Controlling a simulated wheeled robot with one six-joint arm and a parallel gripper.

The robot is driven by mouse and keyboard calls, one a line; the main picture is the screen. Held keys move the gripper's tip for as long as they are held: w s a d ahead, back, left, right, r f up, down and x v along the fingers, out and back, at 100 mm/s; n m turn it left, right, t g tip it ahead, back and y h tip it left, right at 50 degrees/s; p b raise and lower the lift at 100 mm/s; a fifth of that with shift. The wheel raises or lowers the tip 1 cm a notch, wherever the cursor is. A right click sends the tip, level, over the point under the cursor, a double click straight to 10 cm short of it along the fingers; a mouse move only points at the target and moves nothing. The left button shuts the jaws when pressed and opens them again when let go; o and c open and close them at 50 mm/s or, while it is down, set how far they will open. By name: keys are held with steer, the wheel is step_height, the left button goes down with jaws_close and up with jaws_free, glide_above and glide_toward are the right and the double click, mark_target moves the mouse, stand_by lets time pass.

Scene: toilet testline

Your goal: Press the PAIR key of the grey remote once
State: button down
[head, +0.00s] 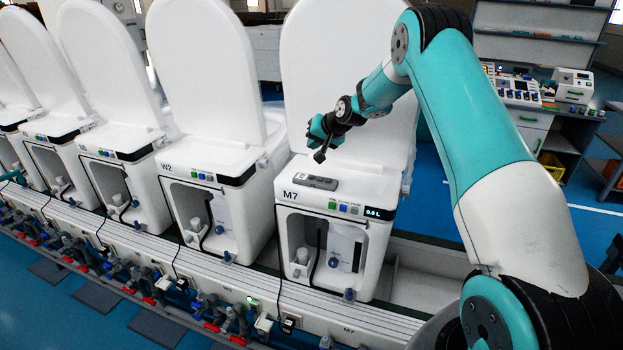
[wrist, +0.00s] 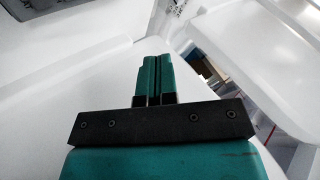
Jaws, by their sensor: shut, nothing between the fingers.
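The grey remote (head: 316,182) lies flat on the white top of the unit marked M7. Its keys and lettering are too small to read in the head view, so I cannot make out the PAIR key. In the wrist view, a grey piece that looks like the remote (wrist: 55,10) is cut off at the upper left edge. My gripper (head: 319,157) is shut and empty, above the M7 top and apart from the remote. Its closed fingers (wrist: 157,62) show in the middle of the wrist view, over a white surface.
The raised white lid (head: 345,75) of M7 stands behind my gripper. The M7 front panel has coloured buttons and a small display (head: 374,212). Similar white units, W2 (head: 215,165) among them, stand in a row to the left. A bench with devices (head: 535,95) is at the back right.

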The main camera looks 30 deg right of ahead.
mark_target(314, 176)
step_height(314, 176, down, 8)
steer(key=b, duration=0.4)
steer(key=shift+r, duration=0.2)
steer(key=shift+f, duration=0.1)
stand_by(1.6)
steer(key=shift+f+b, duration=0.3)
steer(key=shift+b, duration=0.15)
steer(key=shift+f+b, duration=0.4)
steer(key=shift+f, duration=0.05)
stand_by(0.4)
steer(key=shift+r, duration=0.1)
steer(key=shift+r+p, duration=0.4)
steer(key=shift+r, duration=0.35)
steer(key=shift+r+p, duration=1.3)
steer(key=shift+r, duration=1.25)
